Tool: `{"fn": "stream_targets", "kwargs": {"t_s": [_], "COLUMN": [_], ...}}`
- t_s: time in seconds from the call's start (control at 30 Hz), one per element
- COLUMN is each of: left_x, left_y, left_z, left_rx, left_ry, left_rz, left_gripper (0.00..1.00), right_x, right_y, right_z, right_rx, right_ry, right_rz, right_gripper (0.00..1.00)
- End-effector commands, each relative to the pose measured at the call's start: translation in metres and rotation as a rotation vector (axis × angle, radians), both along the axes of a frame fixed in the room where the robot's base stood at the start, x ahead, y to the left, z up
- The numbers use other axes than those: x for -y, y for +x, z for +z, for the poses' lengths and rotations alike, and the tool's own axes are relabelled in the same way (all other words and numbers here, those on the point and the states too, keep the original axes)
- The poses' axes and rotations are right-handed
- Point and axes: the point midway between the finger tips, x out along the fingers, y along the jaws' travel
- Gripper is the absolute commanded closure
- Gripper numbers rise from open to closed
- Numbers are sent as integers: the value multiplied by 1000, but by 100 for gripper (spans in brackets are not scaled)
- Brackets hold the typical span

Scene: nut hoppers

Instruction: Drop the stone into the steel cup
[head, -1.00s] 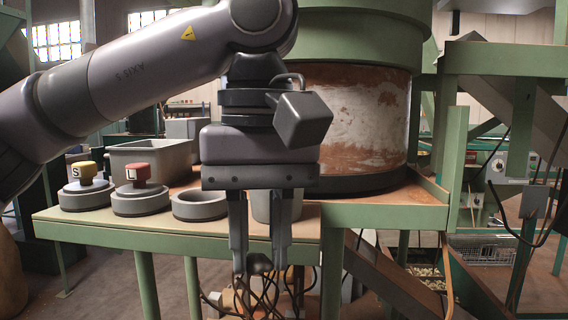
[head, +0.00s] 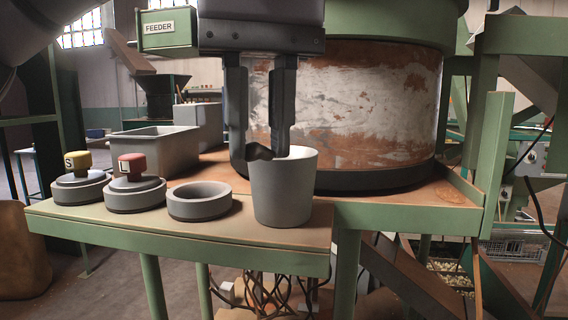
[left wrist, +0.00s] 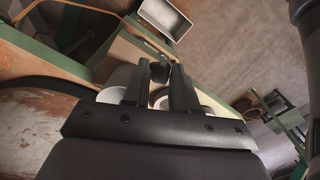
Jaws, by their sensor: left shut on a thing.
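The stone (head: 259,152) is a small dark lump between the fingertips of my left gripper (head: 259,149), which is shut on it. In the head view the stone and fingertips overlap the rim of the steel cup (head: 284,198), toward its left side. The cup is a plain grey, upright, tapered one at the front edge of the green bench. I cannot tell whether the stone is over the cup's opening or beside it. The left wrist view also shows the stone (left wrist: 157,72) between the fingertips. My right gripper is not in view.
Left of the cup stand a shallow grey ring dish (head: 199,203), a weight with a red L knob (head: 134,189) and one with a yellow S knob (head: 79,183). A grey bin (head: 152,145) is behind them. A large rusty drum (head: 375,105) stands close behind the cup.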

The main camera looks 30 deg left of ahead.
Motion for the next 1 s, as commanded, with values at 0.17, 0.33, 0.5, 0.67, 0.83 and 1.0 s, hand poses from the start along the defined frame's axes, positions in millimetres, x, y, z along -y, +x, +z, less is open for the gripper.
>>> {"fn": "stream_targets", "kwargs": {"t_s": [0.17, 0.33, 0.5, 0.67, 0.83, 1.0], "left_x": [-11, -19, -25, -25, -25, -24], "left_y": [45, 77, 96, 95, 95, 95], "left_z": [1, 2, -6, -22, -34, -41], "left_rx": [-2, -1, -6, -4, -4, -3], "left_ry": [1, 1, 0, -1, 1, 0], "left_rz": [2, 1, -5, -5, -5, -5], "left_gripper": [100, 100, 100, 100, 100, 100], "right_x": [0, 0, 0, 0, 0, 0], "right_y": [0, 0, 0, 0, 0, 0], "right_z": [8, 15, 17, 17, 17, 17], "right_rx": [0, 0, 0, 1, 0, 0], "right_ry": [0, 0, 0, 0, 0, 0], "right_rz": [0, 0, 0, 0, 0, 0], "right_gripper": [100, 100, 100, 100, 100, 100]}}
